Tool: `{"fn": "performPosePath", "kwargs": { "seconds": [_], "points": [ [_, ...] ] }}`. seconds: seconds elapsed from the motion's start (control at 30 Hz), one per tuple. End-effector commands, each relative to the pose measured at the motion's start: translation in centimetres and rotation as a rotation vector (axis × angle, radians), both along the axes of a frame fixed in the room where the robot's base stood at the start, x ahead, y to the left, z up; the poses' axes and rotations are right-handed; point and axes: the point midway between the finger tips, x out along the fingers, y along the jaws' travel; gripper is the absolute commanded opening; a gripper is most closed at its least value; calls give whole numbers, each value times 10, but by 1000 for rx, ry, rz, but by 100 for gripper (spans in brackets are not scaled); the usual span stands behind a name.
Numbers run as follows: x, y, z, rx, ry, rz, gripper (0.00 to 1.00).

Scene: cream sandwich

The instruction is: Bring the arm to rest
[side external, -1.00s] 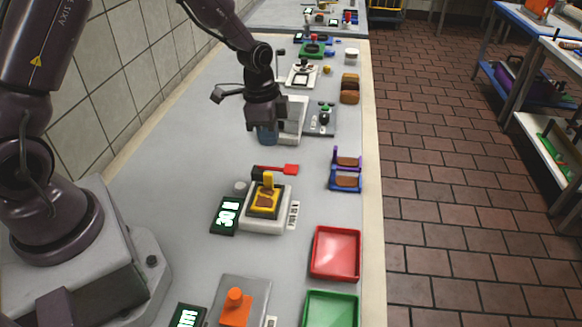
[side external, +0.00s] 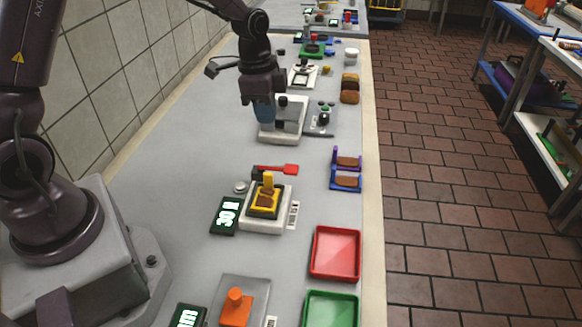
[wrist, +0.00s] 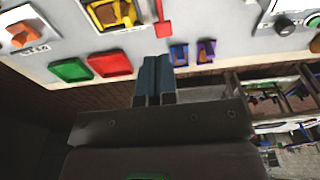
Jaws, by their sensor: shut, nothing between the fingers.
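My gripper (side external: 264,112) hangs in the air over the far part of the grey counter (side external: 180,160), in front of a white device (side external: 290,130). Its blue fingers point down, are shut together and hold nothing. In the wrist view the closed blue fingers (wrist: 153,78) show at the centre, with the counter's edge and its items beyond them. The gripper looks clear of everything, though its exact height above the counter is hard to tell.
Nearer stand a yellow-and-white press (side external: 266,205) and a red-handled tool (side external: 275,170). Blue and purple holders (side external: 346,172) with brown slices, a red tray (side external: 336,253) and a green tray (side external: 330,310) line the right edge. The counter's left side is largely clear.

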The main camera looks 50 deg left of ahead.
Motion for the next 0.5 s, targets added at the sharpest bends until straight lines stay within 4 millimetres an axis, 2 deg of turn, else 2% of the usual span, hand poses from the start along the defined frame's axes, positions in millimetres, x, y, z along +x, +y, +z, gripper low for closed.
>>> {"fn": "performPosePath", "kwargs": {
  "seconds": [0.17, 0.3, 0.5],
  "points": [
    [-1, 0, 0, -5, 11, 58, 0],
    [-22, -1, -4, -14, 84, 225, 0],
    [-62, -7, 38, 17, 84, 478, 0]
  ]
}}
